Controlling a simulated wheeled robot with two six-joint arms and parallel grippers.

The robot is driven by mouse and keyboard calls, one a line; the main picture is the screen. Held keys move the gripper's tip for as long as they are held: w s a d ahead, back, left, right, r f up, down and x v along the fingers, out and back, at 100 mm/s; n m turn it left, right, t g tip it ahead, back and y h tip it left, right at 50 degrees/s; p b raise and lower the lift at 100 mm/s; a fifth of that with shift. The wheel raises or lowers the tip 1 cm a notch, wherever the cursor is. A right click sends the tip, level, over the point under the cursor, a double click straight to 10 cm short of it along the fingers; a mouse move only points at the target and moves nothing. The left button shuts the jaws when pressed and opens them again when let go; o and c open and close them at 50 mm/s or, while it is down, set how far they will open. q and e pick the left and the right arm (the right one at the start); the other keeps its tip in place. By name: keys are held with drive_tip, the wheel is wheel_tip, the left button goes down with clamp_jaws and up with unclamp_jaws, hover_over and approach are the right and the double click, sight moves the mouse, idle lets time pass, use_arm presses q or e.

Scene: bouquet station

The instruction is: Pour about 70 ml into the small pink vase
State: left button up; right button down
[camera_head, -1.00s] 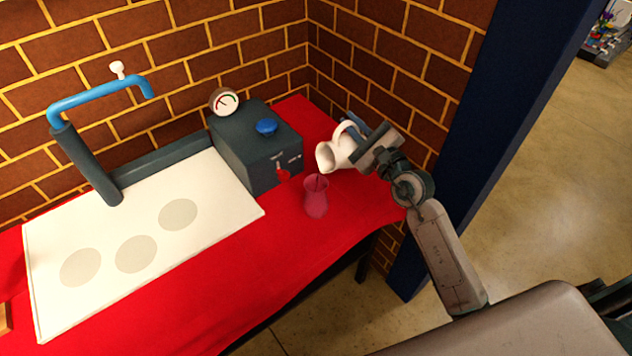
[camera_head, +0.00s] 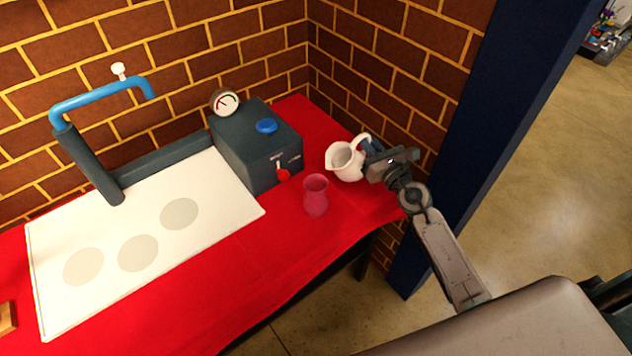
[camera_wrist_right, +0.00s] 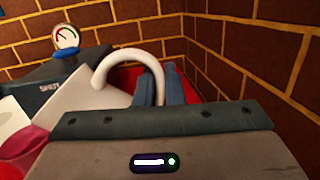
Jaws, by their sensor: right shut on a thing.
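The small pink vase (camera_head: 316,196) stands upright on the red cloth, in front of the dark box; its edge also shows in the right wrist view (camera_wrist_right: 22,148). My right gripper (camera_head: 372,156) is shut on the handle of a white pitcher (camera_head: 345,163). The pitcher is just right of the vase and apart from it, leaning slightly with its mouth toward the camera and the vase. No stream shows between them. In the right wrist view the curved white handle (camera_wrist_right: 128,56) runs between the fingers (camera_wrist_right: 160,88). The liquid level in the vase cannot be told. My left gripper is out of view.
A dark box (camera_head: 255,150) with a gauge (camera_head: 225,101), blue knob and red lever stands behind the vase. Brick walls close the back. The cloth in front is clear.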

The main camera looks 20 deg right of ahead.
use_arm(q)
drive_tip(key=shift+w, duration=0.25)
use_arm(e)
drive_tip(key=shift+a+r, duration=0.1)
drive_tip(key=shift+r, duration=0.05)
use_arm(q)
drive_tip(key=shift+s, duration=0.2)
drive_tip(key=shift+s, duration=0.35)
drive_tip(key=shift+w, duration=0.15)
